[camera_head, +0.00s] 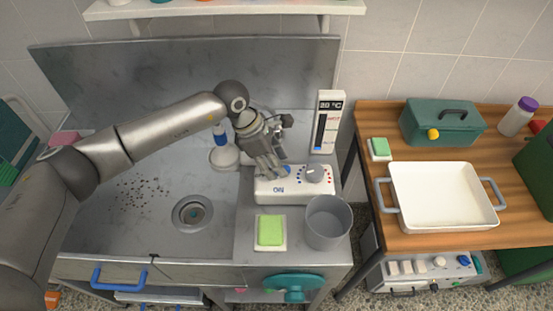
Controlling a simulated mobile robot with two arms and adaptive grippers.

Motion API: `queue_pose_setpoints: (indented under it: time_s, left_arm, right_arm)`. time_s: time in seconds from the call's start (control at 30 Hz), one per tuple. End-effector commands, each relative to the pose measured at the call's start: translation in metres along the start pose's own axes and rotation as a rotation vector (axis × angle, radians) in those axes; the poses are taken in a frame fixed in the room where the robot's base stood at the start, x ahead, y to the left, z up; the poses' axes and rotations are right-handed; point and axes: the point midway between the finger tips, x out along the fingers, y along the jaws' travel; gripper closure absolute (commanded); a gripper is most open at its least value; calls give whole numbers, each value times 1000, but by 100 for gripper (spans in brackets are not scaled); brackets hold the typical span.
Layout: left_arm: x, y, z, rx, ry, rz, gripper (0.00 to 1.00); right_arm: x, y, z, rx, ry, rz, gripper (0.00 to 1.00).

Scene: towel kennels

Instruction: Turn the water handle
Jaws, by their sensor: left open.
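My left arm reaches in from the left over the metal sink counter. Its gripper (272,172) is open, pointing down at the left part of a white control box (290,195) marked "ON". The fingers cover part of the box; whether they touch it I cannot tell. A grey round knob (315,174) with red and blue dots around it is on the box, just right of the fingers. A teal handle (292,284) sticks out of the counter's front, well below the gripper. Which one is the water handle is not marked. My right gripper is not in view.
A grey cup (327,222) and a green sponge (270,230) stand in front of the box. A thermometer panel (326,123) reading about 20 °C stands behind it. The sink drain (193,214) is left. A white tray (441,196) sits on the wooden table.

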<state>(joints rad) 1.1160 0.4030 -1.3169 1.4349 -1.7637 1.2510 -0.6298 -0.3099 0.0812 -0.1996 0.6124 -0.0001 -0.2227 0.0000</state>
Motion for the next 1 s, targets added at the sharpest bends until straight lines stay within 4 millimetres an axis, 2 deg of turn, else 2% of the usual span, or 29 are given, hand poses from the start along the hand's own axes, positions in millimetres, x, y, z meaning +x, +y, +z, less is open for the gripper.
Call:
queue_pose_setpoints:
  time_s: [0.03, 0.17, 0.4, 0.73, 1.0]
  left_arm:
    - [3, -1, 1, 0, 0, -2, 59]
    - [10, 0, 0, 1, 0, -1, 59]
    - [11, 0, 0, 1, 0, 0, 59]
    - [11, 0, 0, 1, 0, 0, 100]
    - [11, 0, 0, -17, 0, 8, 100]
  right_arm:
    - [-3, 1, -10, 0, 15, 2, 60]
    - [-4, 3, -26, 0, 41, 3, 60]
    - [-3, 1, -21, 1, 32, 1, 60]
    - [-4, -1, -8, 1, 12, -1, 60]
    - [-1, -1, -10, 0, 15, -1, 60]
